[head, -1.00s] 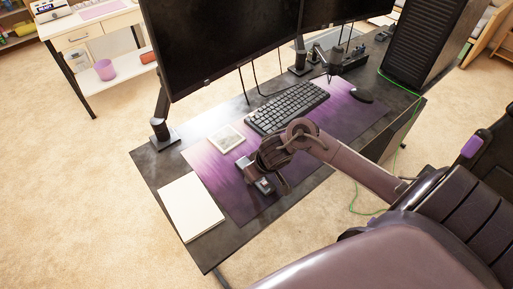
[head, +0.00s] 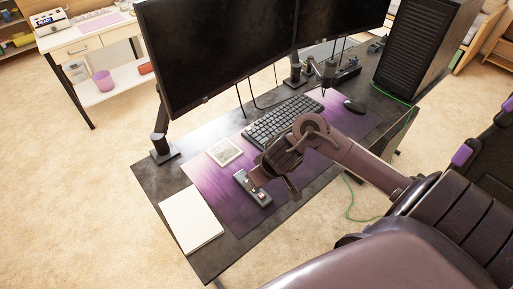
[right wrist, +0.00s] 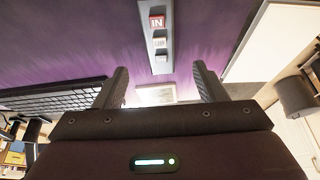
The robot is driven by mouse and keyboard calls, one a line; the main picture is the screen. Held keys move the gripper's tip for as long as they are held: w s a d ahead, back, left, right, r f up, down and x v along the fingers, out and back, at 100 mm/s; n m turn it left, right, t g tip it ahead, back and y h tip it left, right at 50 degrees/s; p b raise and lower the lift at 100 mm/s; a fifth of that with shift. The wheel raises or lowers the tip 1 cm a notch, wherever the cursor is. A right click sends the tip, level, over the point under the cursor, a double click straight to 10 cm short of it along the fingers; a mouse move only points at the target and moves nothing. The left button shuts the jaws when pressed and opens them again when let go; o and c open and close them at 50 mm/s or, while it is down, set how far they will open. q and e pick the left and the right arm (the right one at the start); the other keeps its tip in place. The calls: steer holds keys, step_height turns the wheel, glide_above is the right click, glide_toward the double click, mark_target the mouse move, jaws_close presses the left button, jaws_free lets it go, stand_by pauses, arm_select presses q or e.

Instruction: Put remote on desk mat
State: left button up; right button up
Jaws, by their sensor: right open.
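The remote (head: 252,188), a slim grey bar with red and pale buttons, lies flat on the purple desk mat (head: 222,197) near its left part. The remote also shows in the right wrist view (right wrist: 159,40), ahead of the fingers, with a red "IN" button. My right gripper (head: 274,184) is just right of the remote in the head view. In the right wrist view its two fingers (right wrist: 161,82) are spread apart with nothing held between them. My left gripper is not in view.
A white pad (head: 191,220) lies left of the mat. A small framed square (head: 224,152), a black keyboard (head: 283,120) and a mouse (head: 355,105) are behind the gripper. Two monitors (head: 215,50) stand at the back.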

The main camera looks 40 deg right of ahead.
steer(key=v, duration=0.3)
steer(key=shift+p, duration=0.4)
